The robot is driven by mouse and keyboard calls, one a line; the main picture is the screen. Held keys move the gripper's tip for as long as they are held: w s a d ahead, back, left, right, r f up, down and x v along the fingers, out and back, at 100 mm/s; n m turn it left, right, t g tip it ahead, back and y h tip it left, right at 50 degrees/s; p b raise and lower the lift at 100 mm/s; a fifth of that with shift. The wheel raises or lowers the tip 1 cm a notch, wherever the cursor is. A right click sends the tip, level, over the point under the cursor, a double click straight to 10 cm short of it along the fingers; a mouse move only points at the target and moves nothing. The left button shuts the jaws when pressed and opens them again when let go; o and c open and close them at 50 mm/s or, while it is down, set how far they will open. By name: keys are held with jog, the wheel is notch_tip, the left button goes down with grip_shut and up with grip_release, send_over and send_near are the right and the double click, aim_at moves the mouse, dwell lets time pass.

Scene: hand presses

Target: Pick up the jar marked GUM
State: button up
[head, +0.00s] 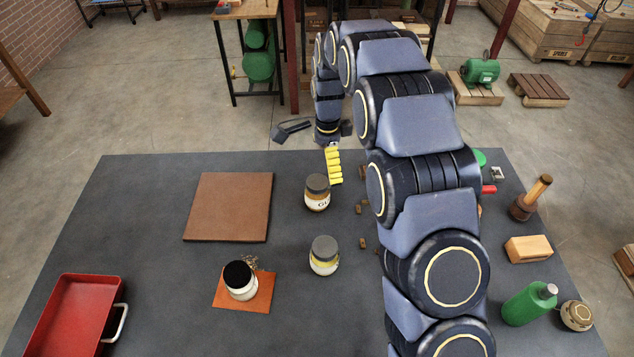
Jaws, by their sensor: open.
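The jar with a grey lid and a white label starting "GU" (317,201) stands upright near the middle of the table; the rest of its label is turned out of sight. A second grey-lidded jar with a yellowish band (323,262) stands in front of it, its marking unreadable. A black-lidded white jar (241,287) stands on an orange square (262,297) to the front left. My gripper (327,139) is at the table's far edge, behind the GU jar and apart from it. Its dark fingers are spread, and nothing shows between them.
Yellow pieces (334,168) lie in a row between my gripper and the GU jar. Small brown bits (362,244) lie to the right. A brown board (228,207) and red tray (75,322) are left. A green bottle (525,304) and wooden block (527,249) are right. My arm hides the right-middle table.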

aim_at(317, 181)
jog(key=w+f, duration=0.1)
jog(key=w+a+f+m, duration=0.1)
jog(key=f, duration=0.1)
jog(key=w+f+m, duration=0.1)
jog(key=shift+a+f, duration=0.25)
jog(key=shift+f, duration=0.35)
jog(key=f, duration=0.7)
jog(key=shift+s+a+f, duration=0.15)
jog(key=shift+s, duration=0.05)
jog(key=c, duration=1.2)
